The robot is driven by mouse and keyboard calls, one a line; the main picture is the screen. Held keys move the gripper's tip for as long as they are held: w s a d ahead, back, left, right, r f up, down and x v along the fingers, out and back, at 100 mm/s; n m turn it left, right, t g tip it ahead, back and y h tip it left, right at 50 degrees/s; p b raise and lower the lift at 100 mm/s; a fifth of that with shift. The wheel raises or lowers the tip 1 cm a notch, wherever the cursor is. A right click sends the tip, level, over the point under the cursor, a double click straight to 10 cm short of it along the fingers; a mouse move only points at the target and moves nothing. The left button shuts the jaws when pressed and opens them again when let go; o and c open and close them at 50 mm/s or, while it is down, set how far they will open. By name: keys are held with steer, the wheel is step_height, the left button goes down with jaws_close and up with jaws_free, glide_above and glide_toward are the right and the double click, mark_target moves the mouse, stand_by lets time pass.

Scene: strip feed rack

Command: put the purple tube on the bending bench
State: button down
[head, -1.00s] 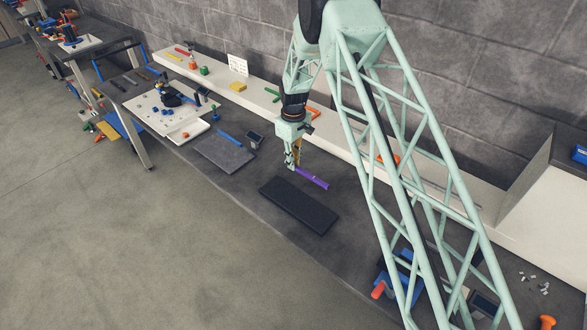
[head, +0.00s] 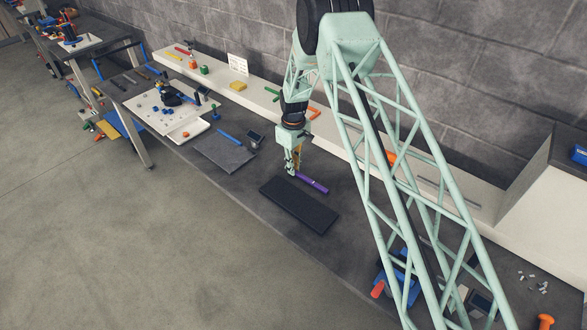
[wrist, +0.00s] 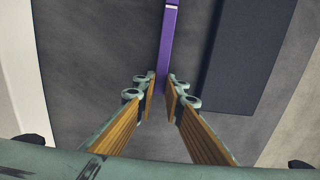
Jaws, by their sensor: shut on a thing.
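The purple tube (head: 314,184) is a straight, slim bar, beside the long edge of a black mat in the head view. My gripper (head: 292,172) is shut on the tube's near end, and the rest sticks out to the right. In the wrist view the tube (wrist: 169,45) runs away from between the fingertips (wrist: 161,86). I cannot tell whether the tube touches the dark surface below. A white board with pegs and a blue tool (head: 150,118) stands at the left; I cannot tell for certain whether it is the bending bench.
The black mat (head: 299,205) lies on the dark worktop (head: 240,185), close to my gripper. A grey plate (head: 222,153) with a blue bar lies farther left. A white ledge (head: 262,98) with small coloured parts runs along the wall. Blue equipment (head: 400,287) stands at the lower right.

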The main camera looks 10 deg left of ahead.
steer(key=c, duration=2.7)
jaws_free()
steer(key=shift+r, duration=0.1)
step_height(320, 180, up, 12)
steer(key=shift+r+b, duration=0.1)
steer(key=shift+b, duration=0.7)
